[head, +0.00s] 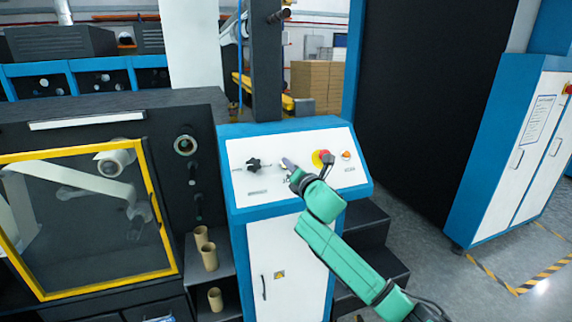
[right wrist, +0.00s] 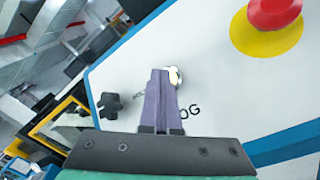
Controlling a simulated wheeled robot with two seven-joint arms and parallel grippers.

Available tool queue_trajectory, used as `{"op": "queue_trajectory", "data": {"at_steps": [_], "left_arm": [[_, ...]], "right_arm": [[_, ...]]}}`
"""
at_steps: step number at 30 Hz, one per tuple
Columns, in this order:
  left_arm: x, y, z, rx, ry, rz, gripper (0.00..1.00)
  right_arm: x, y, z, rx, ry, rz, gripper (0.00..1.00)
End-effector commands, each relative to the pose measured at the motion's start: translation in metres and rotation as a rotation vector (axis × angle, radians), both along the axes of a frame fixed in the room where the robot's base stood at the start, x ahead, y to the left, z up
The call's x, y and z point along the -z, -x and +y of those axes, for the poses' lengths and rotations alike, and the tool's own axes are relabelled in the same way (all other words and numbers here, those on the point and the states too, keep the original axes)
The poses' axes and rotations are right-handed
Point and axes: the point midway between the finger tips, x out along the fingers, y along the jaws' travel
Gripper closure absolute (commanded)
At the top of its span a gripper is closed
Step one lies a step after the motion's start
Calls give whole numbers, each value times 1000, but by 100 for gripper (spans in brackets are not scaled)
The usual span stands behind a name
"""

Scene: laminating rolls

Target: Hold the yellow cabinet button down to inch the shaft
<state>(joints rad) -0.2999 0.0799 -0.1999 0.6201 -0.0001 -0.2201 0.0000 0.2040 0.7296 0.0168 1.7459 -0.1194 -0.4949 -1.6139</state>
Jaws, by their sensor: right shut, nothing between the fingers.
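My right gripper (head: 286,164) reaches from the lower right to the sloped white panel (head: 240,150) on top of the blue-and-white cabinet. Its fingers are shut and empty; they also show in the right wrist view (right wrist: 160,75). A small pale round button (right wrist: 175,76) sits at the fingertips, partly hidden by them, above lettering ending in "OG". Its yellow colour is not clear, and I cannot tell whether the fingers touch or press it. In the head view my gripper covers that spot. My left gripper is not in view.
A red mushroom button on a yellow disc (head: 323,158) and a small orange control (head: 346,155) lie right of my gripper. A black star knob (head: 254,164) lies left. Cardboard tubes (head: 208,256) stand beside the cabinet. Dark steps (head: 370,250) are at its right.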

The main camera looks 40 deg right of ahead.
Motion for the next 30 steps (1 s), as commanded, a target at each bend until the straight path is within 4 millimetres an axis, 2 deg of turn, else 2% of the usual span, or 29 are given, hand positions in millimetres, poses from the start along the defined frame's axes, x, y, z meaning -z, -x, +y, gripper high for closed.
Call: {"op": "queue_trajectory", "data": {"at_steps": [10, 18, 30], "left_arm": [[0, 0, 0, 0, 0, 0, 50], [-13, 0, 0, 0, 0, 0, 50], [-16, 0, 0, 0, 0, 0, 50]], "right_arm": [[0, 0, 0, 0, 0, 1, 100], [-11, 9, 3, 0, 1, 2, 100], [-15, 12, 4, 0, 0, 0, 100]]}}
